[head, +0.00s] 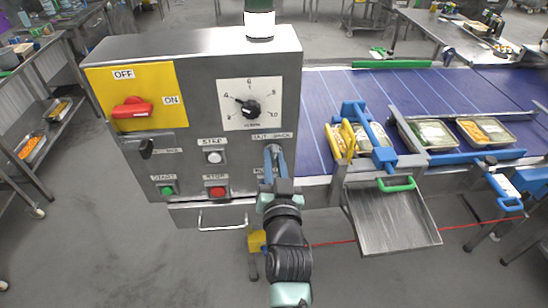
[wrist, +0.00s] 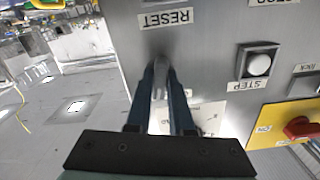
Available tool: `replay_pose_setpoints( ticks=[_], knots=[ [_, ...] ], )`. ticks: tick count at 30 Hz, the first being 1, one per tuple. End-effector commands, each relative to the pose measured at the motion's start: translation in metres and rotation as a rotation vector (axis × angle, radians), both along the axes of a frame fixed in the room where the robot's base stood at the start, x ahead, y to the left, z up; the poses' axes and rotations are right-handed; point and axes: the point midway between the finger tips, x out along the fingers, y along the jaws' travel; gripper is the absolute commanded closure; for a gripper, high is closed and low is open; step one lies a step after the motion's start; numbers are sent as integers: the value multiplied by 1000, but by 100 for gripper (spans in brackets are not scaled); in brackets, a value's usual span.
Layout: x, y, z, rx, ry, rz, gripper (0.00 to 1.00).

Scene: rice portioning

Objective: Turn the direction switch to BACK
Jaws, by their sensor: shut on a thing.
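The grey control box (head: 110,51) stands at the left of the conveyor. The direction switch is a silver lever (wrist: 160,82) on its front face, seen in the wrist view between my gripper's two blue fingers. My gripper (head: 274,151) is shut on this lever, just below a label (head: 272,135) that ends in BACK. In the head view my gripper hides most of the switch, so I cannot tell which way it points.
The box also carries a red rotary switch (head: 132,108), a speed dial (head: 250,107), a white STEP button (head: 214,157), a green START button (head: 167,191) and a red STOP button (head: 217,192). The blue conveyor (head: 325,95) with filled trays and a metal chute (head: 392,220) lie to the right.

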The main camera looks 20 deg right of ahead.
Motion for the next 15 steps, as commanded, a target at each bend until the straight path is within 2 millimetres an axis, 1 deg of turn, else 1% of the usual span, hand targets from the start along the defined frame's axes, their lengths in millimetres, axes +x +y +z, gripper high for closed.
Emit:
replay_pose_setpoints(
  ticks=[5,7,15],
  knots=[
    [0,0,-1,2,1,0,100],
    [0,0,0,28,-6,0,100],
    [0,0,0,235,-65,-1,100]
  ],
)
